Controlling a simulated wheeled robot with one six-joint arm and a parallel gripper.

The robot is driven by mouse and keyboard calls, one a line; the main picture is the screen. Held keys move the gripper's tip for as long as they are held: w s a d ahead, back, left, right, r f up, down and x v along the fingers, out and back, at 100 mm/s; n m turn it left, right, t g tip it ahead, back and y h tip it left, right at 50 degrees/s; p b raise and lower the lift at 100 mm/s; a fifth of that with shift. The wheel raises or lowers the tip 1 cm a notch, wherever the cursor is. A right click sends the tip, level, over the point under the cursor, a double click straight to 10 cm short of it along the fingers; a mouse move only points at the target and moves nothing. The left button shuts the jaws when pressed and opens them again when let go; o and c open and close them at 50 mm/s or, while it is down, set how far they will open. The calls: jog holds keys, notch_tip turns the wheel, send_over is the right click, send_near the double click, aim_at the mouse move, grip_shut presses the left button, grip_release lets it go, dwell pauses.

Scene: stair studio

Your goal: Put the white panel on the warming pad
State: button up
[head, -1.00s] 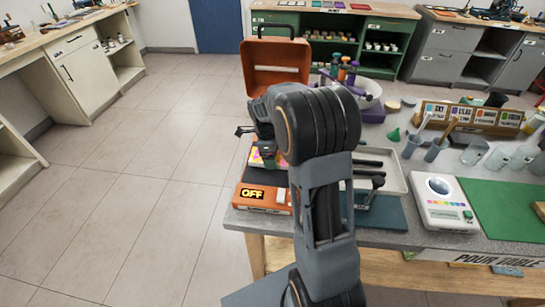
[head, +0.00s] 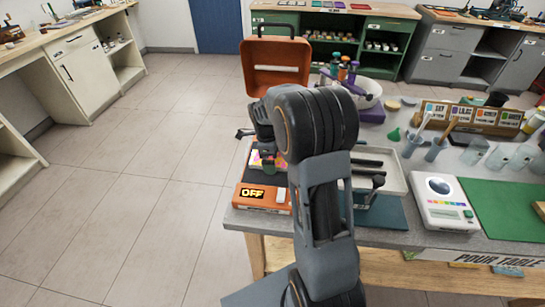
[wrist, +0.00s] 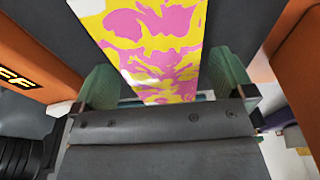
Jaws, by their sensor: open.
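The panel (wrist: 150,45) has a pink and yellow pattern with a white patch at its upper left. It lies over the dark top of the orange warming pad, whose display reads OFF (head: 264,194). A pink and yellow part of the panel (head: 255,159) shows beside my wrist in the head view. My gripper (wrist: 166,88) is open, with one greenish finger on each side of the panel's near end. A gap shows at the fingers, so they are not closed on it. My wrist hides much of the pad in the head view.
An orange open case (head: 275,68) stands behind the pad. A grey tray (head: 392,172) lies right of it, partly behind my arm. A white scale (head: 440,200) and green mat (head: 500,208) are farther right. The floor at left is clear.

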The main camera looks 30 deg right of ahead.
notch_tip(320, 180, up, 11)
jog(key=w+a, duration=0.1)
jog(key=s+a+n+t, duration=0.2)
jog(key=s+a+n, duration=0.2)
jog(key=s+n, duration=0.5)
jog(key=s+a+n+t+y, duration=0.1)
jog(key=s+a+n, duration=0.3)
jog(key=s+n, duration=0.5)
jog(key=n+t, duration=0.1)
jog(key=n, duration=0.5)
jog(key=shift+s+a+f+n+y+p, duration=0.3)
jog(key=shift+s+a+f+n+p, duration=0.05)
jog(key=shift+a+n, duration=0.05)
jog(key=shift+t, duration=0.3)
notch_tip(320, 180, up, 6)
jog(key=p, duration=0.4)
jog(key=shift+f+p, duration=0.15)
jog(key=shift+p, duration=0.25)
jog(key=shift+c, duration=0.5)
